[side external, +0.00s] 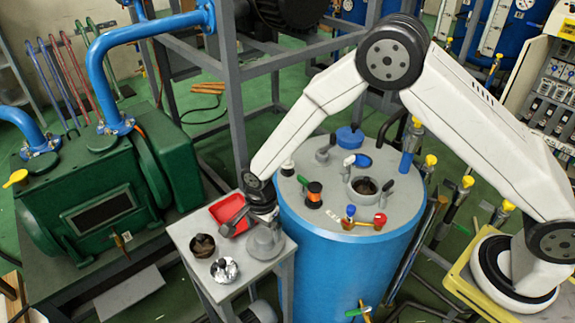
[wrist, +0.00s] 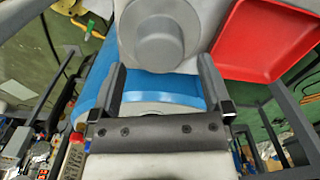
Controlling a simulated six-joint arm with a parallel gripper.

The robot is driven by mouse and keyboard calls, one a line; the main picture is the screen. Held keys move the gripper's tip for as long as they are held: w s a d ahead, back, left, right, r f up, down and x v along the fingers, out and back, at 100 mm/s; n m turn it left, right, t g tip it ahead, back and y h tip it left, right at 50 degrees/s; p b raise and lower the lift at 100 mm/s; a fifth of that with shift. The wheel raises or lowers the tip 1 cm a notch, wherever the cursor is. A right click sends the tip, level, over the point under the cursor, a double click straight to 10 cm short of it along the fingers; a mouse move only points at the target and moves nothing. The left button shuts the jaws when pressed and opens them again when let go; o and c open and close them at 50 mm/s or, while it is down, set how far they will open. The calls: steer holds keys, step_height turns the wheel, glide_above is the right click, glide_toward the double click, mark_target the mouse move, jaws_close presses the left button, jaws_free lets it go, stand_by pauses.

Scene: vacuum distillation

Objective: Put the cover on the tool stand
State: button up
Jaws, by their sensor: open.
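A light grey, round, stepped piece (side external: 265,243), which looks like the cover, sits on the small grey stand (side external: 207,262) at its right side. In the wrist view, it shows as a round grey shape with a smaller disc on top (wrist: 158,35). My gripper (side external: 263,212) is over the stand, just behind this piece in the side view. In the wrist view, my gripper (wrist: 163,66) has its two dark fingers apart with nothing clearly held between them. I cannot tell whether a finger touches the piece. No other thing is plainly recognisable as the tool stand.
A red tray (side external: 231,214) and two small bowls, one dark (side external: 202,246) and one silvery (side external: 224,270), share the stand's top. A large blue drum (side external: 345,275) with fittings and an open port (side external: 364,187) stands close on the right. Green machinery (side external: 85,205) is at left.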

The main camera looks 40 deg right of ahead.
mark_target(265, 235)
step_height(265, 235, up, 9)
steer(key=shift+f, duration=0.2)
stand_by(0.6)
steer(key=s+d+r+n+t, duration=0.1)
steer(key=s+d+r+n, duration=0.2)
steer(key=s+d+n, duration=0.4)
steer(key=s+d+r+n+t, duration=0.1)
steer(key=s+d+r+n, duration=0.3)
steer(key=s+d+n, duration=0.4)
steer(key=d, duration=0.3)
steer(key=shift+s+t, duration=0.3)
steer(key=shift+s, duration=0.05)
